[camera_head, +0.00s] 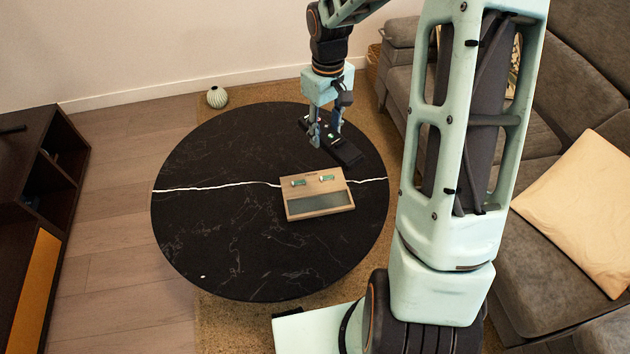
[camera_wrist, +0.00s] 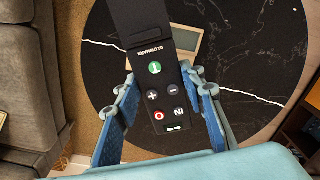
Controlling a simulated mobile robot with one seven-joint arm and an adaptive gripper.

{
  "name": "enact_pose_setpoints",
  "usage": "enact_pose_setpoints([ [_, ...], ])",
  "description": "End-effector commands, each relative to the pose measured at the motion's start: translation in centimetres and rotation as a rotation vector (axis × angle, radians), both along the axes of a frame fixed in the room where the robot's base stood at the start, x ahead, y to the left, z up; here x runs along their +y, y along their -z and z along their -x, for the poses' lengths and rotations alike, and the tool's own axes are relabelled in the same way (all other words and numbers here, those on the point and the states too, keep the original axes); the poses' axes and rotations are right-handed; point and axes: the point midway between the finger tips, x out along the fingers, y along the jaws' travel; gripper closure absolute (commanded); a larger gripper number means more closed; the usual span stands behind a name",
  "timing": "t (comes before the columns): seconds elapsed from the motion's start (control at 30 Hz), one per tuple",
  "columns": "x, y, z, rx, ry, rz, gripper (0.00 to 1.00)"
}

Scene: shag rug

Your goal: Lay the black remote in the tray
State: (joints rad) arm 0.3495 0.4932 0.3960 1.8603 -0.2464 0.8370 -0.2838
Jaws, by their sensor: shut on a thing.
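The black remote (camera_head: 341,150) is between the fingers of my gripper (camera_head: 325,137), near the back right of the round table. In the wrist view the remote (camera_wrist: 164,95) shows its buttons, and the gripper's blue fingers (camera_wrist: 165,112) stand on both sides of it. The gripper is shut on the remote and appears to hold it above the table. The light wooden tray (camera_head: 318,212) lies on the table, in front of the remote in the head view. In the wrist view the tray (camera_wrist: 188,38) is partly hidden behind the remote.
The round black marble table (camera_head: 220,235) has bare room left of the tray. A small ribbed vase (camera_head: 217,97) stands on the floor behind it. A grey sofa (camera_head: 560,120) with a cushion (camera_head: 585,210) is at the right, a dark cabinet (camera_head: 40,180) at the left.

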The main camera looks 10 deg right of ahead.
Motion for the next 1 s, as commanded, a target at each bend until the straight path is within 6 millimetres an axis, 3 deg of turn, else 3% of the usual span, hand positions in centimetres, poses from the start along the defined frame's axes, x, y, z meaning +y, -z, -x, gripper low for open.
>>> enact_pose_setpoints([
  [0.3,0.3,8.3,-0.8,0.004,-0.448,-0.005,0.94],
  [0.6,1.9,15.8,0.0,0.004,-0.883,-0.005,0.94],
  [0.8,2.8,18.9,0.8,0.002,-1.067,-0.003,0.94],
  [1.0,3.1,19.7,1.0,0.000,-1.121,-0.001,0.94],
])
